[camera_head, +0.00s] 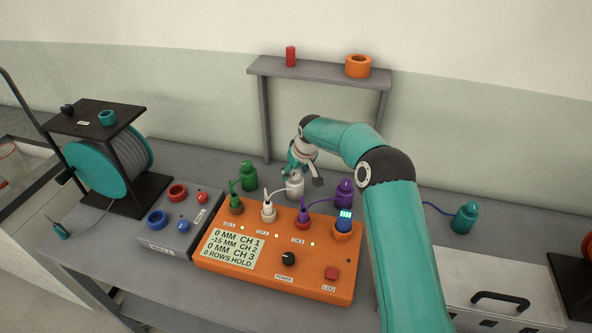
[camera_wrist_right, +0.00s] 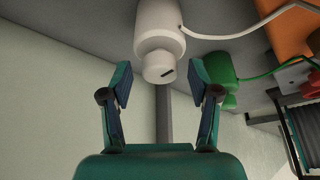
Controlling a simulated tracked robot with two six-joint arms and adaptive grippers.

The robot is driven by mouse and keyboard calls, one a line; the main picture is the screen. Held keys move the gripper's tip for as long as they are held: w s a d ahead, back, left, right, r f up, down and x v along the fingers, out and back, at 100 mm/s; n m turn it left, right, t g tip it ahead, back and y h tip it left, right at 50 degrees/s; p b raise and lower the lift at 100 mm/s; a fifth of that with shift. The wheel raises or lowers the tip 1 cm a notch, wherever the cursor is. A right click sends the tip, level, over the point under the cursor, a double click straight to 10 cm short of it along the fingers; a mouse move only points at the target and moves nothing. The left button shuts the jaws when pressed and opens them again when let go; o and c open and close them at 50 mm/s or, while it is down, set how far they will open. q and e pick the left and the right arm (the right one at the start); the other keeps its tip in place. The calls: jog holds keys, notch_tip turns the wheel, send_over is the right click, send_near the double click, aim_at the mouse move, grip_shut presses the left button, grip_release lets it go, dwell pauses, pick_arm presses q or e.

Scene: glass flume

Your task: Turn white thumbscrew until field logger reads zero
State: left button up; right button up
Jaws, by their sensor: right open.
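The orange field logger (camera_head: 274,267) stands on the bench; its display (camera_head: 234,249) reads 0 MM CH 1, -15 MM CH 2, 0 MM CH 3, 0 ROWS HOLD. Behind it stands a white bottle-shaped unit (camera_head: 294,186), wired to a white plug on the logger. In the right wrist view, the unit (camera_wrist_right: 158,27) ends in a white thumbscrew (camera_wrist_right: 158,69) with a dark slanted mark. My right gripper (camera_head: 305,172) is above the unit. In its wrist view the open fingers (camera_wrist_right: 160,82) are on either side of the thumbscrew, with gaps visible. My left gripper is not in view.
A green unit (camera_head: 249,175) and a purple unit (camera_head: 344,194) stand close on either side of the white one. A grey box (camera_head: 178,231) with rings and a cable reel (camera_head: 97,167) are left. A shelf (camera_head: 319,74) stands behind. A teal unit (camera_head: 465,217) is right.

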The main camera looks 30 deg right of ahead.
jog(key=c, duration=1.2)
jog(key=shift+o, duration=0.2)
jog(key=shift+n, duration=0.3)
jog(key=n+y, duration=0.1)
jog(key=n, duration=0.1)
jog(key=shift+d+n, duration=0.15)
jog(key=shift+n, duration=0.15)
jog(key=shift+n+y, duration=0.4)
jog(key=shift+n, duration=0.3)
jog(key=shift+r+n+g+y, duration=0.15)
jog(key=shift+n+g+y, duration=0.15)
jog(key=shift+n, duration=0.5)
jog(key=shift+d+n+y+p, duration=0.1)
jog(key=shift+n+y+p, duration=0.4)
jog(key=shift+n+p, duration=0.7)
